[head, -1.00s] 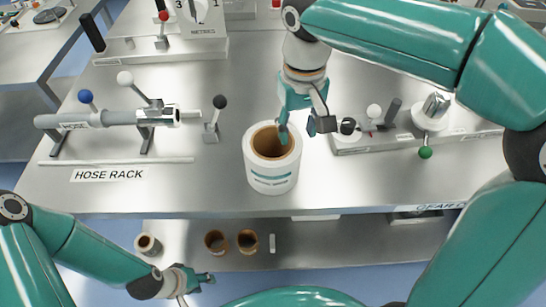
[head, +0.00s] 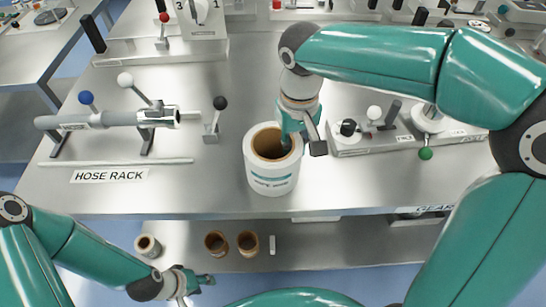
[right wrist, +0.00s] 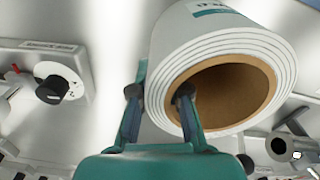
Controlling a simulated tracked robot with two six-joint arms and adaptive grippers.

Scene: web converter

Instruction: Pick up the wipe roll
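The wipe roll (head: 272,183) is a white roll with a brown core and a teal label. It stands upright on the steel bench near its front edge. My right gripper (head: 302,138) straddles the roll's right wall from above, one finger inside the core and one outside. In the right wrist view the roll (right wrist: 225,55) fills the upper right, and the fingers of my right gripper (right wrist: 158,95) lie close on both sides of its wall, seemingly closed on it. My left gripper (head: 196,288) is low at the front, empty, its fingers apart.
A hose rack (head: 110,122) with upright levers stands left of the roll. A panel with knobs (head: 375,138) is close on the right. A lower shelf (head: 330,245) holds several small rolls. The bench just left of the roll is clear.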

